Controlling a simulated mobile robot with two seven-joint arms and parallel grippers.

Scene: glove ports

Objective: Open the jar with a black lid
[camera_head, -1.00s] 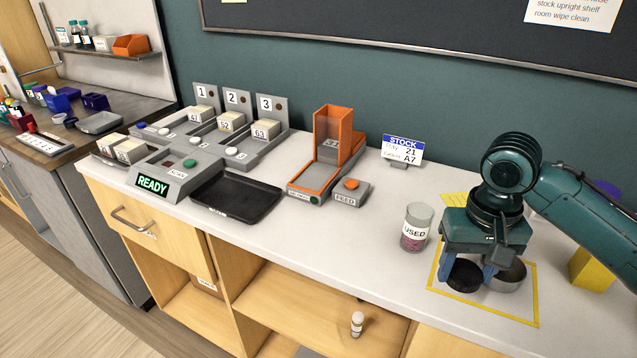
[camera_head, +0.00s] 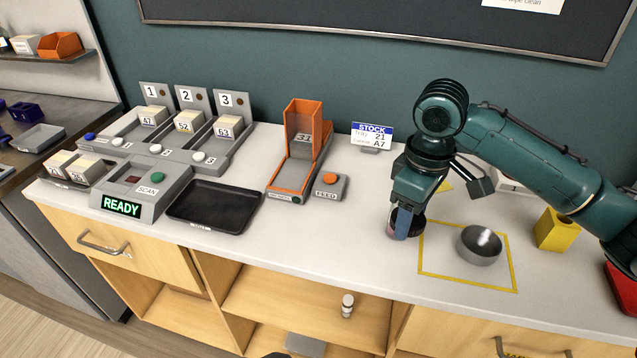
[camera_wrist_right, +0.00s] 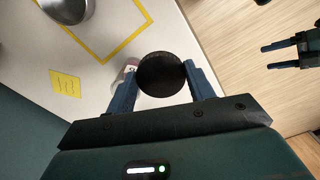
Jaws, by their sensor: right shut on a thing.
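My right gripper (camera_head: 405,230) is shut on the round black lid (camera_wrist_right: 161,74), gripping it by its sides. A little of the lid (camera_head: 419,223) shows behind the fingers in the head view. The jar (camera_wrist_right: 130,70), with pinkish contents, is mostly hidden under the lid and fingers. Only a sliver of the jar (camera_head: 391,231) shows in the head view, left of the yellow outline. I cannot tell whether the lid touches its rim. My left gripper (camera_wrist_right: 283,56) is open and empty at the right of the wrist view.
A metal bowl (camera_head: 479,245) stands inside the yellow outline (camera_head: 463,276). The orange feeder (camera_head: 300,150), feed button (camera_head: 329,186) and black tray (camera_head: 213,205) are to the left. Counter in front of the feeder is clear.

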